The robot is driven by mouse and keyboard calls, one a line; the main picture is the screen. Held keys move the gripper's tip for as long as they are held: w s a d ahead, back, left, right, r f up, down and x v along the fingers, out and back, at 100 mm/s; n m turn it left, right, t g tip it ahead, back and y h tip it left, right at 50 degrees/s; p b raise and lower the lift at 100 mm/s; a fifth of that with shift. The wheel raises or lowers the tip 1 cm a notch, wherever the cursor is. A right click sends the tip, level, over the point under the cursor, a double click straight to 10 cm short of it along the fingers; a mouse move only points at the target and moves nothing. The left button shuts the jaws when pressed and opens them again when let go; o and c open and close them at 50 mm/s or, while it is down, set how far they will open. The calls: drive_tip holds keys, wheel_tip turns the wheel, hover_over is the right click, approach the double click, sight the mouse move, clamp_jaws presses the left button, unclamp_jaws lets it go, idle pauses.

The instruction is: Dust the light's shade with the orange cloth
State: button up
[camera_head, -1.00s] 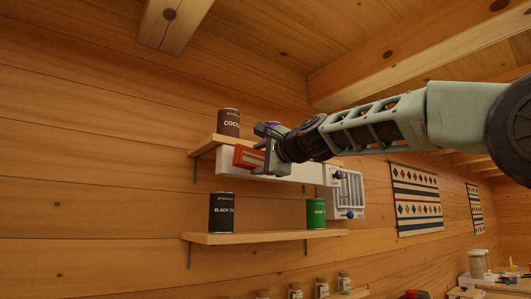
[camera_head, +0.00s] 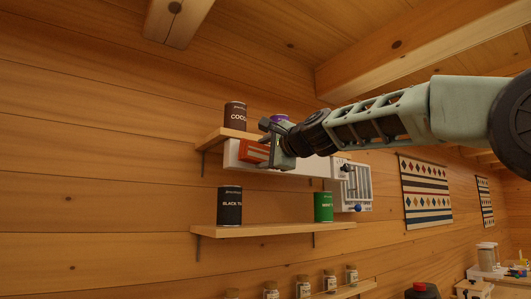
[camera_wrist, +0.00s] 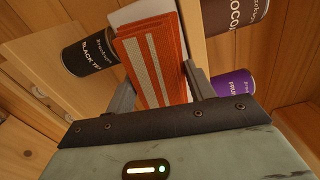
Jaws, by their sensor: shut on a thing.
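The orange cloth (camera_head: 252,150), with pale stripes, is held up in front of a long white bar (camera_head: 295,166) under the upper shelf; this bar looks like the light's shade. My gripper (camera_head: 272,146) is shut on the cloth. In the wrist view, the cloth (camera_wrist: 152,62) stands out flat between the fingers (camera_wrist: 160,88). A white edge of the bar (camera_wrist: 142,12) shows just behind the cloth's far end. Whether the cloth touches the bar I cannot tell. My gripper and wrist hide the bar's middle.
The upper shelf (camera_head: 212,139) bears a brown cocoa can (camera_head: 235,116) and a purple can (camera_head: 279,118) close to my gripper. The lower shelf (camera_head: 270,230) bears a black can (camera_head: 229,206) and a green can (camera_head: 323,207). A white grilled box (camera_head: 357,187) hangs at the bar's right.

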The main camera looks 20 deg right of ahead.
drive_tip(key=shift+p+x, duration=0.4)
drive_tip(key=shift+x, duration=0.45)
drive_tip(key=shift+w+d+f+b, duration=0.1)
drive_tip(key=shift+w+d+b, duration=0.15)
drive_tip(key=shift+d+b, duration=0.5)
drive_tip(key=d, duration=0.2)
drive_tip(key=w+d+b, duration=0.1)
drive_tip(key=d, duration=0.2)
drive_tip(key=shift+w+d, duration=0.35)
drive_tip(key=shift+a, duration=0.1)
drive_tip(key=shift+s+a+p, duration=0.35)
drive_tip(key=shift+a, duration=0.7)
drive_tip(key=shift+s+a+p, duration=0.3)
drive_tip(key=shift+a+p, duration=0.05)
drive_tip(key=shift+a, duration=0.7)
drive_tip(key=shift+s+a+p, duration=0.35)
drive_tip(key=shift+a, duration=0.7)
drive_tip(key=shift+s+a, duration=0.1)
drive_tip(key=shift+a, duration=0.35)
